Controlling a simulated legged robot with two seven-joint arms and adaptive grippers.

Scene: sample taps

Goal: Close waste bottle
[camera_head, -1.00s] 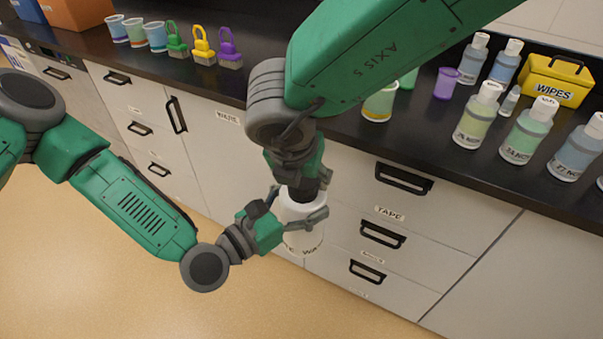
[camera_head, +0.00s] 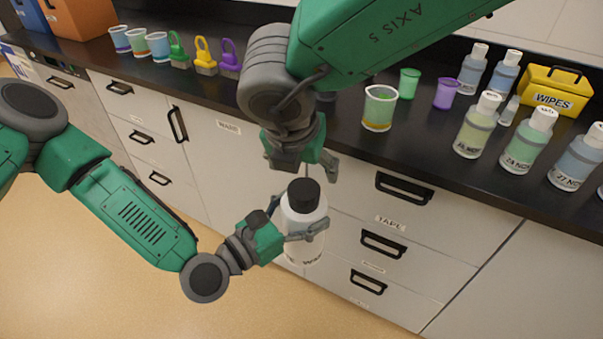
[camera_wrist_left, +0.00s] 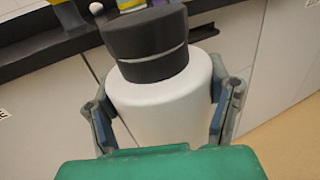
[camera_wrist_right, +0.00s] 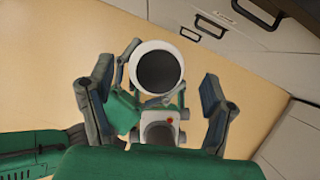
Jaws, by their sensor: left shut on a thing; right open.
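The white waste bottle (camera_head: 303,223) is held upright in front of the drawers, clear of the counter. Its black cap (camera_head: 304,194) sits on its neck. In the left wrist view the cap (camera_wrist_left: 146,45) looks slightly tilted, with a thin light line around its lower part. My left gripper (camera_head: 300,230) is shut around the bottle's body (camera_wrist_left: 165,105). My right gripper (camera_head: 305,170) is open and empty, above and apart from the cap. In the right wrist view the cap (camera_wrist_right: 160,69) shows from above, beyond the open fingers (camera_wrist_right: 158,100).
The black counter (camera_head: 330,130) runs behind the bottle. On it stand a cup with yellow-green contents (camera_head: 380,108), a purple cup (camera_head: 446,90), several labelled bottles (camera_head: 478,125) and a yellow wipes box (camera_head: 557,88). Drawers (camera_head: 402,187) with protruding handles are below.

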